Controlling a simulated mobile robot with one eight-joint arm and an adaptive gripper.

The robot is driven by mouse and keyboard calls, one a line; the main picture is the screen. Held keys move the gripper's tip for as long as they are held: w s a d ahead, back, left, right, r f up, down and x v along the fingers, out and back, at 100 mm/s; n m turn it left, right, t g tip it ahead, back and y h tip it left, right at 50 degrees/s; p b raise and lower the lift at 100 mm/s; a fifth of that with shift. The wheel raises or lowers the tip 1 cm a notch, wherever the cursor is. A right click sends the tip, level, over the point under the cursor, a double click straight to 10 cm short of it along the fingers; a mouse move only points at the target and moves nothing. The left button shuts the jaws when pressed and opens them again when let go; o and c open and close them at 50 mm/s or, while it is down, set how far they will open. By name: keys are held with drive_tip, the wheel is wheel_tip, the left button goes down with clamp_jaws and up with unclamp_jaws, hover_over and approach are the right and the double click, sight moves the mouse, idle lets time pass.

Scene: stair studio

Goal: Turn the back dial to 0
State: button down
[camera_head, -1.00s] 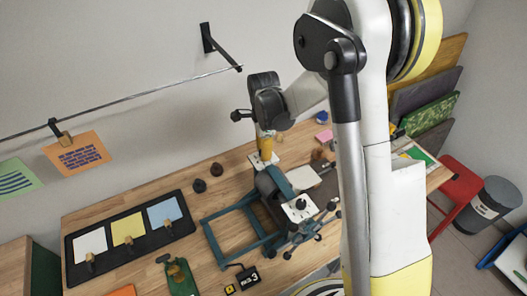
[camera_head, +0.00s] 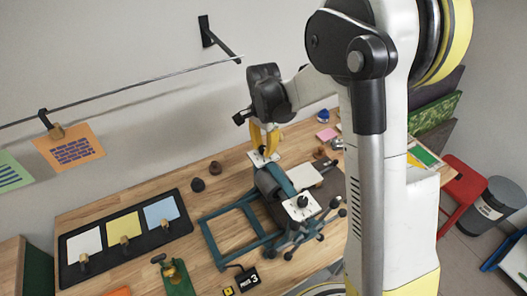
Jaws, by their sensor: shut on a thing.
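The blue-green press (camera_head: 240,233) stands on the wooden bench. A white plate (camera_head: 257,162) lies at its back end, and the back dial's knob there is hidden by my fingers. My gripper (camera_head: 265,152) points down with its yellow fingers shut on the back dial. The dial's marks and setting are too small to read. The front dial (camera_head: 302,202), a black knob on a white plate, sits on the near end of the press, apart from my gripper.
A black tray (camera_head: 103,255) with white, yellow and blue cards lies at the left. Two dark knobs (camera_head: 198,185) stand behind the press. A wire with clipped cards (camera_head: 150,93) runs along the wall.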

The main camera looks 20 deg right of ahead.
drive_tip(key=n+b, duration=0.2)
drive_tip(key=n, duration=0.3)
drive_tip(key=shift+n, duration=0.3)
drive_tip(key=n+b, duration=0.2)
drive_tip(key=n, duration=0.4)
drive_tip(key=n+b, duration=0.1)
drive_tip(key=n, duration=0.5)
drive_tip(key=shift+n, duration=0.3)
drive_tip(key=n, duration=0.5)
drive_tip(key=shift+b, duration=0.4)
drive_tip(key=shift+n, duration=0.4)
drive_tip(key=c, duration=1.2)
unclamp_jaws()
drive_tip(key=shift+o, duration=0.2)
drive_tip(key=shift+r, duration=0.1)
